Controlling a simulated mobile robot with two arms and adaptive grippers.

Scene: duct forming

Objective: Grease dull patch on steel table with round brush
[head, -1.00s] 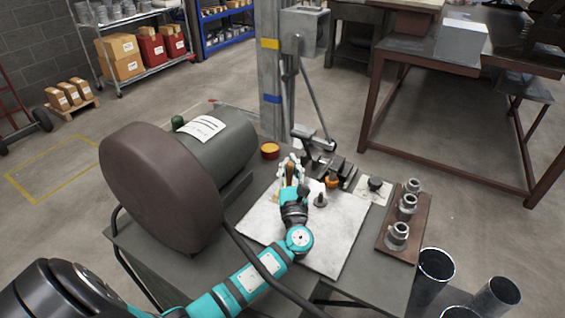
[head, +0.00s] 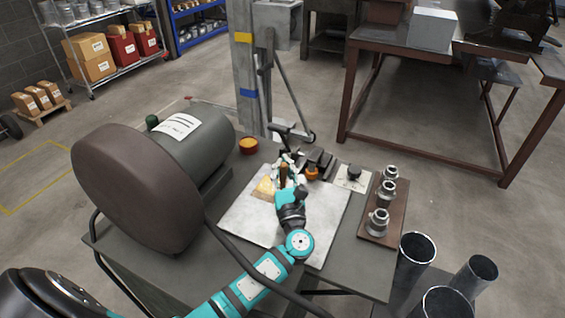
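My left gripper (head: 286,171) is over the light grey plate (head: 246,222) on the dark work table. Its pale fingers appear shut around a brown handle (head: 283,175), which I take for the round brush; its bristles are hidden. A yellowish patch (head: 265,187) shows on the plate just left of the fingers. Whether the brush touches the plate cannot be told. A small round tin (head: 249,145) with orange-yellow contents stands at the table's back edge. My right gripper is not in view.
A big brown drum-shaped machine (head: 135,190) fills the table's left side. Clamp-like tools (head: 318,160) lie behind the plate. A brown board with several metal fittings (head: 379,222) is at the right. Open metal tubes (head: 416,248) stand beside the table's right edge.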

